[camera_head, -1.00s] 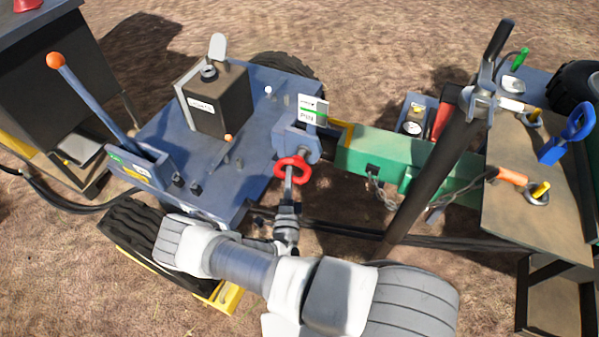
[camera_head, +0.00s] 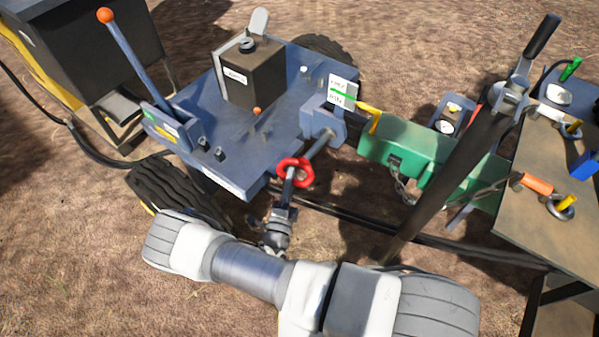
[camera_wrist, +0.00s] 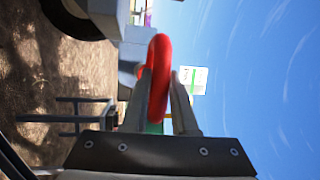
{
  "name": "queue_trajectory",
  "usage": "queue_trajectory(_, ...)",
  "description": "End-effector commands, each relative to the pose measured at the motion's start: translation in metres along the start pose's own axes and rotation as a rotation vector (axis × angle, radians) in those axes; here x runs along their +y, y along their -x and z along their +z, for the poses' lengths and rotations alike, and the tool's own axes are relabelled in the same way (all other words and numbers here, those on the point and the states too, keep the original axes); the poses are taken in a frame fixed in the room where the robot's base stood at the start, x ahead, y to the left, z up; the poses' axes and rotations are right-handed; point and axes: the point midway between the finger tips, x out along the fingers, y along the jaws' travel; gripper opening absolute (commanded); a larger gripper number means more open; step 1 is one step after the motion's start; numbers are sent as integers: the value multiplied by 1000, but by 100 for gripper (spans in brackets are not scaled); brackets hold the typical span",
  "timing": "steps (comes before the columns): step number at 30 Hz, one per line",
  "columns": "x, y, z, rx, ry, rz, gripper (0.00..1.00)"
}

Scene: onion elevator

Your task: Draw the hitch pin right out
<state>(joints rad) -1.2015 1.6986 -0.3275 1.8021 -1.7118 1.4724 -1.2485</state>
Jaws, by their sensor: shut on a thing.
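The hitch pin has a red ring handle (camera_head: 305,168) and a grey shaft (camera_head: 322,143). A length of bare shaft shows between the ring and the blue hitch bracket (camera_head: 312,122); whether its far end is still inside the bracket cannot be told. My gripper (camera_head: 291,180) is shut on the red ring, in front of the bracket. In the wrist view the red ring (camera_wrist: 159,50) stands between the two fingers of my gripper (camera_wrist: 161,85), and the shaft is mostly hidden behind it.
A white and green label plate (camera_head: 342,91) stands above the bracket. A green drawbar (camera_head: 415,145) with a chain lies to the right, with a dark slanted post (camera_head: 450,180) before it. A lever with an orange knob (camera_head: 105,15) stands at left. Bare ground lies in front.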

Motion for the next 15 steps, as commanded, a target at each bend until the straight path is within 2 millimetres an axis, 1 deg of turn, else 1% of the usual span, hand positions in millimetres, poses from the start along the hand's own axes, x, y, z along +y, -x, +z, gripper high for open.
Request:
queue_trajectory(1,-2,4,4,-5,-3,-3,0)
queue_trajectory(9,-2,6,4,-6,-2,-2,0)
queue_trajectory(10,-2,6,4,-6,-3,-2,30)
queue_trajectory(14,-2,5,3,-5,-2,-2,53)
queue_trajectory(15,-2,5,3,-4,-1,-1,56)
